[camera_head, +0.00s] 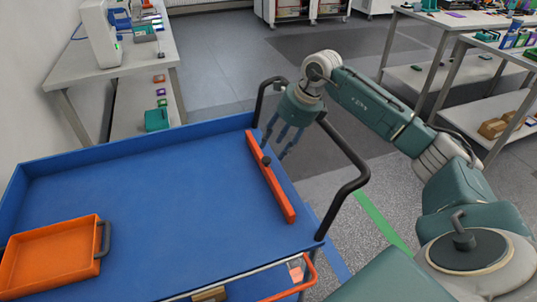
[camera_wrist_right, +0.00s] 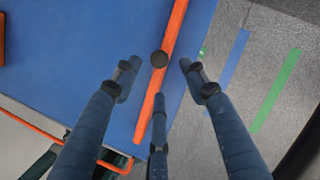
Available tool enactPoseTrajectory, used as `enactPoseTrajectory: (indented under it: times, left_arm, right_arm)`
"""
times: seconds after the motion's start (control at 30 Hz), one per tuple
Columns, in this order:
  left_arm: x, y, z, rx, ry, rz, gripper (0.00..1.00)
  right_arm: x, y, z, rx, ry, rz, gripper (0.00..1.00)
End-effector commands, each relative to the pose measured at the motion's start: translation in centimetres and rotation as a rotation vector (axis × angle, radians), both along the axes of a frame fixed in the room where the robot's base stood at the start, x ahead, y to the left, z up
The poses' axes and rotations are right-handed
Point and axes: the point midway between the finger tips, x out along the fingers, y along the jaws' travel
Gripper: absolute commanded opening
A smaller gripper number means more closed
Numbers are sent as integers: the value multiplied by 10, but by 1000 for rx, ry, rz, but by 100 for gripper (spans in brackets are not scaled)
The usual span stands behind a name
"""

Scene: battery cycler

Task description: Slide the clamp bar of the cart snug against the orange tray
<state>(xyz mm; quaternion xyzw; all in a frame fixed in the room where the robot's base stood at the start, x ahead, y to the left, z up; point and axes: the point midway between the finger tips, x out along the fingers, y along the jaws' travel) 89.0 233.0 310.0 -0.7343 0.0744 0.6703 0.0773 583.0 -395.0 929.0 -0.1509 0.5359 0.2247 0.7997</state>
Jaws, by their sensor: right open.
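The clamp bar (camera_head: 270,180) is a long orange bar with a dark round knob (camera_head: 266,160). It lies near the right end of the blue cart top (camera_head: 180,190). The orange tray (camera_head: 50,258) with a grey handle sits at the near left of the cart, well apart from the bar. My right gripper (camera_head: 277,150) is above the bar, fingers pointing down and spread. In the right wrist view the knob (camera_wrist_right: 159,59) shows between the open fingers, and the clamp bar (camera_wrist_right: 172,45) runs beneath. I cannot tell whether any finger touches it. My left gripper is not in view.
A black handle rail (camera_head: 350,185) rises at the cart's right end, close to my right arm. The blue surface between bar and tray is clear. A grey bench (camera_head: 110,65) stands at the back left, and shelved tables (camera_head: 470,30) stand at the back right.

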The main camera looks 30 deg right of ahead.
Motion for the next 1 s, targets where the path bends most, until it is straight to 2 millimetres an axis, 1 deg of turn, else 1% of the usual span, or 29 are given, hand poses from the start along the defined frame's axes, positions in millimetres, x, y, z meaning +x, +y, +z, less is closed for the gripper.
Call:
enactPoseTrajectory:
  times: [0.03, 0.1, 0.2, 0.3, 0.5, 0.73, 0.93, 0.97, 1.0]
  left_arm:
    - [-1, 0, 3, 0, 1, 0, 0]
    - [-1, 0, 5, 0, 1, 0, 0]
    - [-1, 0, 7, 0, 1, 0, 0]
    - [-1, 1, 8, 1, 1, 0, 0]
    - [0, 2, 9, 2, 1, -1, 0]
    - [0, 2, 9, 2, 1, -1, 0]
    - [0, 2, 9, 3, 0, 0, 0]
    - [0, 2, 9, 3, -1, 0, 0]
    - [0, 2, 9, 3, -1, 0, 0]
  right_arm:
    - [2, 3, -10, 1, 3, 1, 43]
    - [8, 6, -21, 3, 2, 2, 43]
    - [13, 10, -36, 4, 1, 2, 43]
    - [17, 12, -47, 3, -1, 1, 43]
    - [20, 13, -57, 2, -1, 1, 43]
    - [20, 13, -57, 1, -2, 2, 43]
    - [20, 13, -57, 2, -2, 1, 4]
    - [21, 13, -57, 2, -2, 1, 0]
    - [21, 13, -57, 2, -2, 1, 0]
